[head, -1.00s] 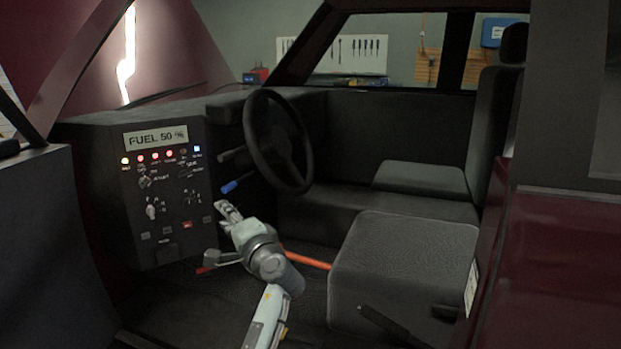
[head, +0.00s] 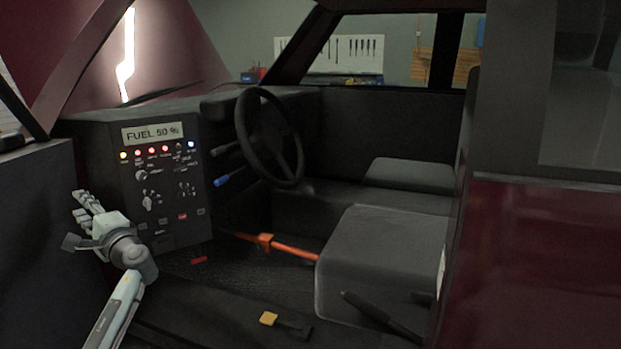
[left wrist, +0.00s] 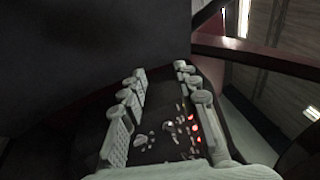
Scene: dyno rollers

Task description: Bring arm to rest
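My left arm (head: 118,300) reaches in from the lower left of the head view. My left gripper (head: 84,207) is in front of the left side of the control panel, near the dark door panel. In the left wrist view the left gripper (left wrist: 161,76) has its fingers spread apart with nothing between them. The control panel (head: 165,222) shows behind and between the fingers, with lit red lamps and knobs; its display reads FUEL 50 %. My right gripper is not in view.
A steering wheel (head: 268,138) stands right of the panel, with a blue-tipped lever (head: 222,181) below it. An orange bar (head: 290,249) lies low in the footwell. The seat (head: 375,262) and maroon car body (head: 545,270) are at the right.

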